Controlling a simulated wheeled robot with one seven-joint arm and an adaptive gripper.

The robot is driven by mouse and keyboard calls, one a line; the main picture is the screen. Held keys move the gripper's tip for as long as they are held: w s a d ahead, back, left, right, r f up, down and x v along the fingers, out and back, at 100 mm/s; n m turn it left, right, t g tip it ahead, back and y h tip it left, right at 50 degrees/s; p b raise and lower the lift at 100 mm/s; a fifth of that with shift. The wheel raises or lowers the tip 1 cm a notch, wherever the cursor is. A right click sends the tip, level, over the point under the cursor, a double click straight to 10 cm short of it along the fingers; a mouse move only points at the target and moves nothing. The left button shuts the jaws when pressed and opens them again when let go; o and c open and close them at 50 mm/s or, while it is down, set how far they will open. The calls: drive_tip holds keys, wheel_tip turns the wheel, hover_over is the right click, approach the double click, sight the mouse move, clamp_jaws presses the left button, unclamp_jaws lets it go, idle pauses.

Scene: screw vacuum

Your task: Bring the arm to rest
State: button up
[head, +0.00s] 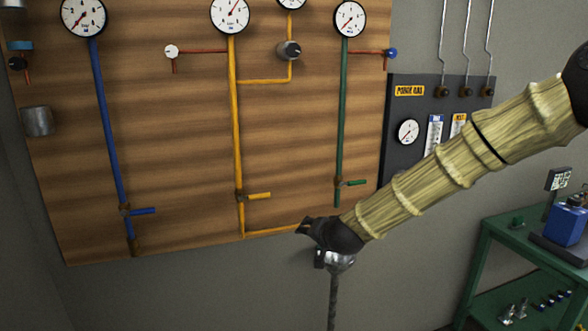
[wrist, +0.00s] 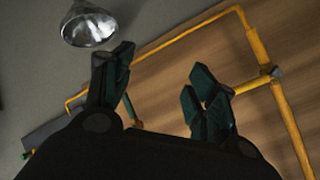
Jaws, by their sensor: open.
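My arm, in a pale yellow ribbed sleeve, reaches in from the right in the head view. At its lower left end is my dark gripper (head: 308,226), in front of the lower edge of the wooden pipe board (head: 170,130). In the wrist view my gripper (wrist: 158,82) has its two dark fingers spread apart with nothing between them. Behind the gap are the board and yellow pipe (wrist: 288,125). A shiny silver lamp head (head: 338,262) is just below the gripper in the head view; I cannot tell whether they touch. The lamp head (wrist: 88,26) is beyond the left finger in the wrist view.
The lamp stands on a thin dark stem (head: 333,300). The board carries blue (head: 108,130), yellow and green (head: 343,110) pipes with gauges and valve handles. A dark panel (head: 398,150) is behind my arm. A green bench (head: 500,252) with a blue device (head: 566,225) is at right.

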drive_tip(key=s+d+f+n+g+h, duration=0.1)
drive_tip(key=s+d+f+g, duration=0.1)
drive_tip(key=s+f, duration=0.7)
drive_tip(key=s+d+f+n+g, duration=0.1)
drive_tip(key=s+d+f+g, duration=0.15)
drive_tip(key=s+f, duration=0.65)
drive_tip(key=s+d+f+n+g+h, duration=0.1)
drive_tip(key=s+d+f, duration=0.25)
drive_tip(key=f, duration=1.05)
drive_tip(key=s+d+f+g, duration=0.2)
drive_tip(key=s+d+f, duration=0.1)
drive_tip(key=s, duration=0.7)
drive_tip(key=s+d+f+n+g, duration=0.1)
drive_tip(key=s+d+f, duration=0.2)
drive_tip(key=s, duration=0.8)
drive_tip(key=s+d+f+n+g+h, duration=0.1)
drive_tip(key=s+f, duration=0.4)
drive_tip(key=s, duration=0.6)
drive_tip(key=shift+d+f+g, duration=0.35)
drive_tip(key=shift+d+g, duration=0.5)
drive_tip(key=shift+d, duration=0.2)
drive_tip(key=shift+w, duration=0.1)
